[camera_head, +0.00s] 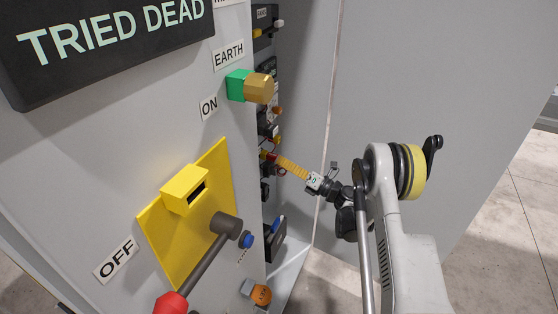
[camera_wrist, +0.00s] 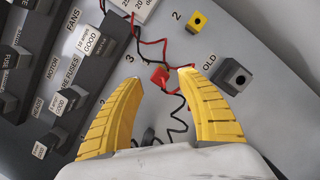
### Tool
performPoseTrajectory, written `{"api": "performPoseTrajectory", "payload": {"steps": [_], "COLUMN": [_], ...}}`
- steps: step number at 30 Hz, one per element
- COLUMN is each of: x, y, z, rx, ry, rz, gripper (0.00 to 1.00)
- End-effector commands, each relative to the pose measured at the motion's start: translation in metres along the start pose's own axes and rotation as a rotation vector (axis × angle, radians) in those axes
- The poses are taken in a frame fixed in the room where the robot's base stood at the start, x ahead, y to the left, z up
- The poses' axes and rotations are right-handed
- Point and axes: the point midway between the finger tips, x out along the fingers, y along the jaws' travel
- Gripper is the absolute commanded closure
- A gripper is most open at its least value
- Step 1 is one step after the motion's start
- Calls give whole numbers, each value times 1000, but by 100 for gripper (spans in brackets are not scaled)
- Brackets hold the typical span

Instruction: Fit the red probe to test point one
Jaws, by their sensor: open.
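My gripper (camera_wrist: 160,78) is open, its two yellow ribbed fingers pointing at a grey panel. A red block (camera_wrist: 159,75) with thin red and black leads around it shows between the fingertips, beside the label 3. I cannot tell whether it is the red probe or a test point, or whether the fingers touch it. A yellow block with a dark hole (camera_wrist: 195,21) sits by the label 2. I cannot make out test point one. In the head view my gripper (camera_head: 277,161) reaches into the side of the cabinet, with a small bit of red by its tips.
A dark block with a square hole (camera_wrist: 232,76) stands beside a label reading OLD. Labelled fuse blocks (camera_wrist: 88,42) crowd the left of the panel. In the head view a yellow switch plate (camera_head: 215,190) with a red-knobbed lever (camera_head: 172,302) stands at left, and a grey door (camera_head: 420,90) at right.

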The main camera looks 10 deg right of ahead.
Motion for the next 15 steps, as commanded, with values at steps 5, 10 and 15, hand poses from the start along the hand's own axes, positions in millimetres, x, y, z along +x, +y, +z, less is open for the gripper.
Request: {"api": "performPoseTrajectory", "payload": {"steps": [5,10,15], "x": [-42,-76,-93], "y": [-1,-1,0], "z": [1,1,0], "rx": [-2,-1,0], "ry": [-3,-2,-1], "rz": [-3,-3,-2], "gripper": [55,55,55]}}
